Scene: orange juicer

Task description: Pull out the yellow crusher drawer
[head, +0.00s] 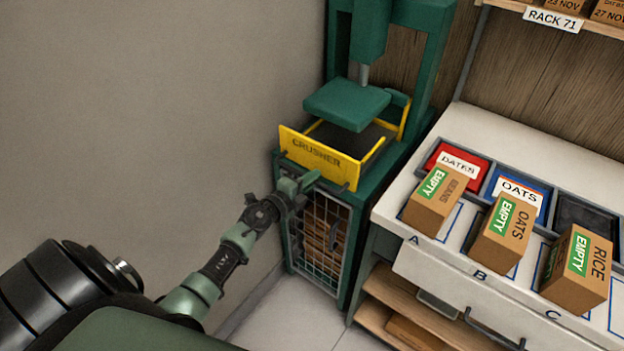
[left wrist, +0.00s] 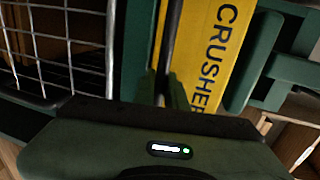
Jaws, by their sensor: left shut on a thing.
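The yellow crusher drawer (head: 345,172) sits on top of the green crusher cabinet (head: 362,215), below the raised green press plate (head: 346,103). Its yellow front is marked "CRUSHER" and also shows in the left wrist view (left wrist: 215,55). My left gripper (head: 306,184) is at the lower part of the drawer front. In the left wrist view its fingers (left wrist: 172,95) are shut on the dark drawer handle (left wrist: 172,40). The fingers hide part of the handle. My right gripper is not in view.
A wire-mesh door (head: 320,240) is below the drawer. A white counter (head: 500,140) at the right carries a DATES bin (head: 459,164), an OATS bin (head: 518,194) and cardboard boxes marked EMPTY (head: 505,232). A grey wall stands at the left.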

